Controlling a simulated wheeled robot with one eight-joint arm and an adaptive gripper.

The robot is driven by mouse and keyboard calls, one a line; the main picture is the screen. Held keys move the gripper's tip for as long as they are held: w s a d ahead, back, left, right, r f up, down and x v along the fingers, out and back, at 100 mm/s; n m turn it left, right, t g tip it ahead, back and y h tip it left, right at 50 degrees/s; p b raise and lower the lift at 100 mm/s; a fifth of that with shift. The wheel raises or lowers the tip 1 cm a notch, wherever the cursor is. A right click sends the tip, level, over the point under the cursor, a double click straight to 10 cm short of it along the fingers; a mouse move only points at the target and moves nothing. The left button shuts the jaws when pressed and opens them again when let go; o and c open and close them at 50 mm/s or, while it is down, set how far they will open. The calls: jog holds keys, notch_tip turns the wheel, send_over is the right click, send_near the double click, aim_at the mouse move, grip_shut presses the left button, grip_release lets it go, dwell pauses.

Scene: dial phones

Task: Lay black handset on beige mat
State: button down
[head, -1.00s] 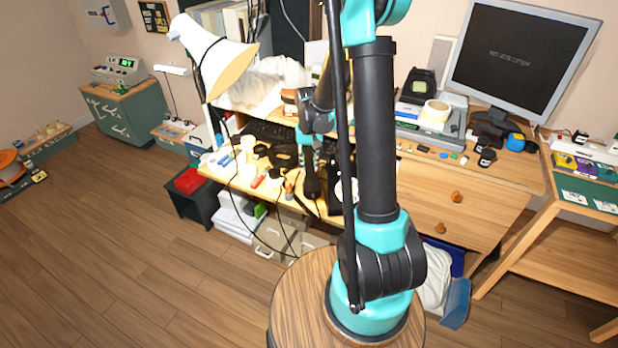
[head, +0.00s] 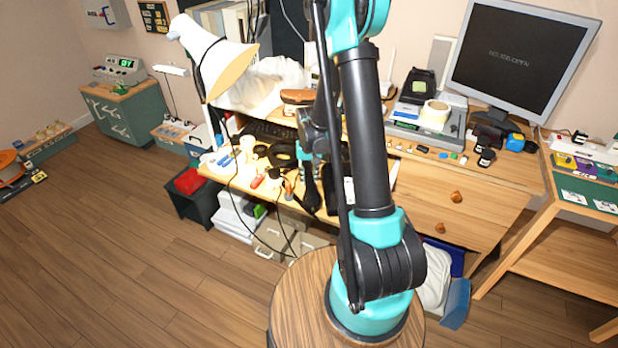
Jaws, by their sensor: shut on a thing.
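My gripper (head: 307,167) is over the front part of the cluttered wooden desk, partly hidden by my own arm. It is shut on a dark, long thing that looks like the black handset (head: 311,192), held near the desk's front edge. The handset's outline is hard to separate from the dark gripper and the dark items around it. I cannot make out the beige mat for certain. My arm crosses the middle of the view and covers part of the desk.
A white lamp (head: 216,55) leans over the desk's left side. Small items and a black keyboard (head: 268,130) crowd the desktop. A monitor (head: 522,50), a tape roll (head: 434,115) and small parts stand on the right. Cables hang at the front.

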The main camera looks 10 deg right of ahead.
aim_at(309, 176)
jog(key=c, duration=1.2)
grip_release()
notch_tip(309, 176, up, 12)
jog(key=f, duration=0.1)
jog(key=s+d+t, duration=0.1)
jog(key=s, duration=0.6)
jog(key=s+d+r+t, duration=0.1)
jog(key=s, duration=0.6)
jog(key=s+d+n+t, duration=0.1)
jog(key=s+d+t, duration=0.1)
jog(key=s, duration=0.6)
jog(key=shift+r, duration=0.35)
